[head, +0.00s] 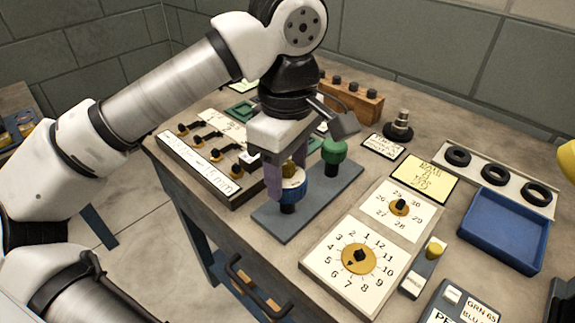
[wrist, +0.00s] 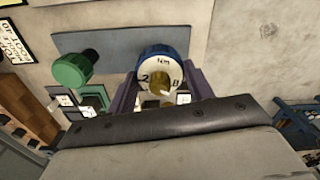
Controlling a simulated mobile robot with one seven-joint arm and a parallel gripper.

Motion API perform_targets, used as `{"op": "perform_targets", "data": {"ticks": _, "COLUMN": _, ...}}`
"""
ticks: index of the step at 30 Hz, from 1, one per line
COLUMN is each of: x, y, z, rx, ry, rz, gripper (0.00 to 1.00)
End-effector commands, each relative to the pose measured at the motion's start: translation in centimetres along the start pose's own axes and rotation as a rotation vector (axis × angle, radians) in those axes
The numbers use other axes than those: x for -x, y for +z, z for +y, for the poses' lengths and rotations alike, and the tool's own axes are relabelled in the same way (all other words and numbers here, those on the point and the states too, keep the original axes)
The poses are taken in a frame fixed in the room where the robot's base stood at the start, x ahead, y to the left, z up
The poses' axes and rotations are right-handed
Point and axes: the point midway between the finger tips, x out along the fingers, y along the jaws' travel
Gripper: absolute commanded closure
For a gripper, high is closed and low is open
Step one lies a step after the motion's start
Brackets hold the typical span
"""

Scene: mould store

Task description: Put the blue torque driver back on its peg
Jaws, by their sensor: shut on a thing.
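The blue torque driver (head: 292,193) has a blue band, a white dial ring and a dark lower part. My gripper (head: 286,180) is shut on it from above, with a purple finger on its left side. The driver is upright over the near end of a blue-grey plate (head: 270,220). Its peg is hidden, and I cannot tell whether the driver is seated. In the wrist view the driver (wrist: 165,62) shows its dial face, marked Nm, between the two fingers (wrist: 163,88). A green driver (head: 334,151) stands at the plate's far end.
A dial board (head: 345,280) stands right of the plate. A blue tray (head: 505,232) and black rings (head: 496,174) are farther right. A board with several small black handles (head: 190,165) is at left. A wooden block (head: 350,100) with black knobs is behind.

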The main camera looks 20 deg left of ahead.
Motion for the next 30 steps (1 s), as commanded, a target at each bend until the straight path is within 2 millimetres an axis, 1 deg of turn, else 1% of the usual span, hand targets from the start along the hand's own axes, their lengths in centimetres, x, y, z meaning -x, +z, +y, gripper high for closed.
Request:
{"op": "perform_targets", "data": {"ticks": 11, "x": -0.2, "y": 0.0, "z": 0.0, "rx": 0.0, "ry": 0.0, "rz": 0.0, "gripper": 0.76}}
{"op": "perform_targets", "data": {"ticks": 12, "x": -0.2, "y": 0.0, "z": 0.0, "rx": 0.0, "ry": 0.0, "rz": 0.0, "gripper": 0.43}}
{"op": "perform_targets", "data": {"ticks": 16, "x": -0.2, "y": 0.0, "z": 0.0, "rx": 0.0, "ry": 0.0, "rz": 0.0, "gripper": 0.26}}
{"op": "perform_targets", "data": {"ticks": 17, "x": -0.21, "y": 0.0, "z": 0.0, "rx": 0.0, "ry": 0.0, "rz": 0.0, "gripper": 0.23}}
{"op": "perform_targets", "data": {"ticks": 22, "x": -0.21, "y": 0.0, "z": 0.0, "rx": 0.0, "ry": 0.0, "rz": 0.0, "gripper": 0.23}}
{"op": "perform_targets", "data": {"ticks": 23, "x": -0.24, "y": 0.01, "z": 0.0, "rx": 0.0, "ry": 0.0, "rz": 0.0, "gripper": 0.22}}
{"op": "perform_targets", "data": {"ticks": 24, "x": -0.24, "y": 0.01, "z": 0.0, "rx": 0.0, "ry": 0.0, "rz": 0.0, "gripper": 0.16}}
{"op": "perform_targets", "data": {"ticks": 27, "x": -0.24, "y": 0.01, "z": 0.0, "rx": 0.0, "ry": 0.0, "rz": 0.0, "gripper": 0.05}}
{"op": "perform_targets", "data": {"ticks": 30, "x": -0.23, "y": 0.0, "z": 0.0, "rx": 0.0, "ry": 0.0, "rz": 0.0, "gripper": 0.05}}
